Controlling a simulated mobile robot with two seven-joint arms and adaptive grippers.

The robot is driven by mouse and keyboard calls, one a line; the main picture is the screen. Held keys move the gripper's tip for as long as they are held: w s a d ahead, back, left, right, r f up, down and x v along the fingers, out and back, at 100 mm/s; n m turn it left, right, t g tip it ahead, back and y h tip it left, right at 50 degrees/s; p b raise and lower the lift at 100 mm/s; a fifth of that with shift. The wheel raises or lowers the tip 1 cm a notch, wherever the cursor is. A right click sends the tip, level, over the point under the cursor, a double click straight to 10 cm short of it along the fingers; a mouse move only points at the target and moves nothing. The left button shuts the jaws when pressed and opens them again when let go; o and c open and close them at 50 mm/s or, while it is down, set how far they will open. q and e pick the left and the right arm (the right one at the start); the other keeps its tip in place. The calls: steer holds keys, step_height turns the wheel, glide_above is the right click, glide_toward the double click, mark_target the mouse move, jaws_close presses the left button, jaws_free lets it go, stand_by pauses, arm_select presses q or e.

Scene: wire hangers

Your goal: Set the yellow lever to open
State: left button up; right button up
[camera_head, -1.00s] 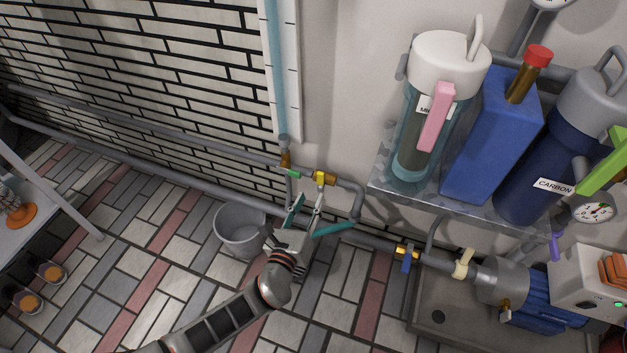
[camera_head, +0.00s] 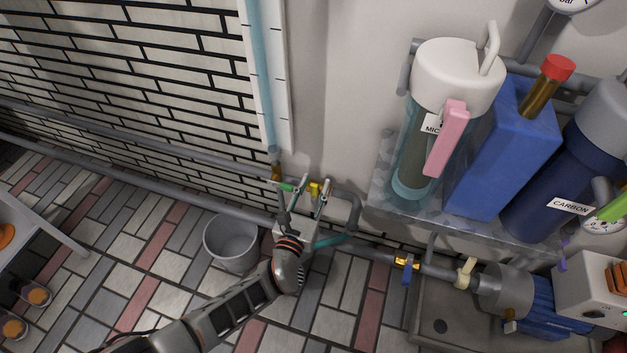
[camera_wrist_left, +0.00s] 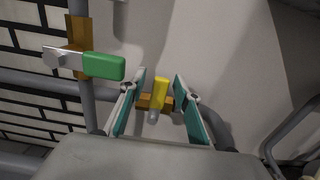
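The yellow lever (camera_wrist_left: 159,92) sits on a brass valve on the grey pipe by the wall. In the left wrist view it stands upright between my two open fingers, slightly beyond their tips. In the head view the yellow lever (camera_head: 314,189) shows just behind my left gripper (camera_head: 313,187). In the left wrist view my left gripper (camera_wrist_left: 160,88) is open, with teal pads on both sides of the lever and a gap on each side; contact is not visible. My right gripper is not in view.
A green lever (camera_wrist_left: 104,66) on another brass valve is close left of my left finger. A grey bucket (camera_head: 230,243) stands on the floor below. A blue lever (camera_head: 407,271) and a cream lever (camera_head: 466,271) are on the pipe at right. Filter canisters stand on a metal shelf (camera_head: 400,203).

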arm_select(q)
steer(key=shift+s, duration=0.1)
jaws_close()
steer(key=shift+s+d+f+m, duration=0.15)
steer(key=shift+d+m, duration=0.4)
steer(key=shift+m, duration=0.6)
steer(key=shift+s+d+f+m, duration=0.15)
steer(key=shift+d+m, duration=0.45)
steer(key=shift+m, duration=0.6)
steer(key=shift+s+d+f+m, duration=0.15)
steer(key=shift+d+m, duration=0.4)
steer(key=shift+m, duration=0.6)
jaws_free()
